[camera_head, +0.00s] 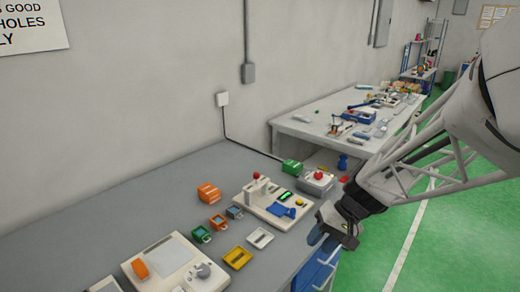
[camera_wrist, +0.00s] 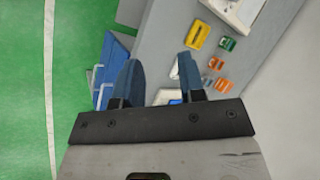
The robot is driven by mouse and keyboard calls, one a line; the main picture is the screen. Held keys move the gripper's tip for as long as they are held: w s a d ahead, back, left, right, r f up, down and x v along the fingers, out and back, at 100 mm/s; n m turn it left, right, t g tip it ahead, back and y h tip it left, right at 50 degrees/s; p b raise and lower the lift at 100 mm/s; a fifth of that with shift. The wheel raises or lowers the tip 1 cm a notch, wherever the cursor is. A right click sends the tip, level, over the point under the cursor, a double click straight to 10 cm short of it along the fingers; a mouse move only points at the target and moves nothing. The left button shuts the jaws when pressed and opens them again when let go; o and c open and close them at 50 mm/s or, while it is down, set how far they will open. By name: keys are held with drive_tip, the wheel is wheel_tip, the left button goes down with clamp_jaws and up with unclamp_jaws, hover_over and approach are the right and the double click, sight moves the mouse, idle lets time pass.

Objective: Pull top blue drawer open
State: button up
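The blue drawers (camera_head: 318,270) are under the right end of the grey workbench, partly hidden by the bench edge and my arm. In the wrist view, blue drawer fronts (camera_wrist: 116,52) with pale handles show to the left of the bench edge; I cannot tell how far any drawer is pulled out. My gripper (camera_head: 330,236) is at the bench's right edge, just above the blue drawers. In the wrist view, my gripper (camera_wrist: 159,65) has its two blue fingers spread apart with nothing held between them.
The grey workbench (camera_head: 110,205) holds a cream machine (camera_head: 272,205) with a red knob, a yellow tray (camera_head: 237,257), a white tray (camera_head: 260,237) and orange blocks (camera_head: 209,193). Another cluttered table (camera_head: 300,128) stands behind. Green floor (camera_head: 440,240) to the right is clear.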

drive_tip(key=w+d+f+m+t+y, duration=0.1)
drive_tip(key=w+d+f+y, duration=0.25)
drive_tip(key=w+f, duration=0.4)
drive_tip(key=m+t, duration=0.7)
drive_tip(key=t, duration=0.4)
approach(334, 253)
drive_tip(key=w+f, duration=0.1)
drive_tip(key=w, duration=0.1)
drive_tip(key=shift+w+a+f+y, duration=0.2)
drive_tip(key=shift+w+a+y, duration=0.1)
drive_tip(key=shift+y, duration=0.15)
drive_tip(key=shift+a, duration=0.15)
drive_tip(key=shift+x, duration=3.8)
drive_tip(key=shift+f, duration=0.1)
clamp_jaws()
